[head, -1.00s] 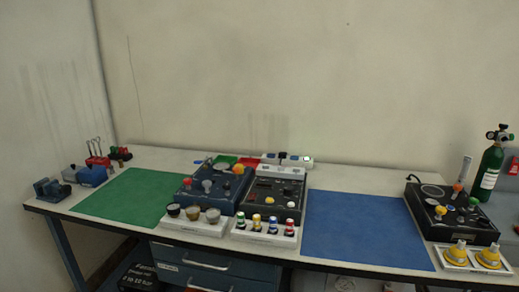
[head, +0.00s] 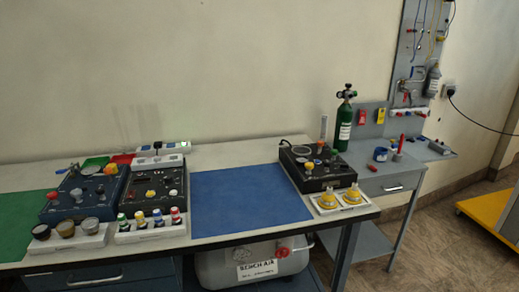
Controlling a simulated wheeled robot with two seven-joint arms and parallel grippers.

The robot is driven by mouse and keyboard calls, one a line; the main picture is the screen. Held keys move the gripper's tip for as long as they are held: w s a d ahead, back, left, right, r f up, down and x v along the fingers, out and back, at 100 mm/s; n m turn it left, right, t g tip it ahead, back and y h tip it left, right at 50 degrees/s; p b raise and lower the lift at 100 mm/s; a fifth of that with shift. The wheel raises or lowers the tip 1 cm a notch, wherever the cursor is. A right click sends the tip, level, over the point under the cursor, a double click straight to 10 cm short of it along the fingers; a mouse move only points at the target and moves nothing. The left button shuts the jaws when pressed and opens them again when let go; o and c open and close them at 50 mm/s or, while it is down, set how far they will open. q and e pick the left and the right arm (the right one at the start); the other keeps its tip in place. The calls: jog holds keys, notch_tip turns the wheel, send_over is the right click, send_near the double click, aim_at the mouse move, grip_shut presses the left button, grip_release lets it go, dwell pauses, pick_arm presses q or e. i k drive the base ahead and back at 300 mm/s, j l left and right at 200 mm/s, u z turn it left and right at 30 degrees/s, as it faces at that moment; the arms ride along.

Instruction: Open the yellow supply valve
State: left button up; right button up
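A black trainer box (head: 318,176) with a gauge and several knobs stands at the right end of the long bench. Two yellow fittings, a left one (head: 327,198) and a right one (head: 352,194), sit on a white tray in front of the box. No label shows which yellow part is the supply valve. Neither of my grippers is in view.
A green cylinder (head: 343,128) stands behind the box. A blue mat (head: 245,203) lies bare left of it. Two dark consoles, left (head: 80,196) and right (head: 155,188), stand further left. A grey tank (head: 225,268) with a red valve (head: 283,252) is under the bench.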

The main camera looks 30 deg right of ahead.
aim_at(310, 165)
jog(key=z, duration=1.2)
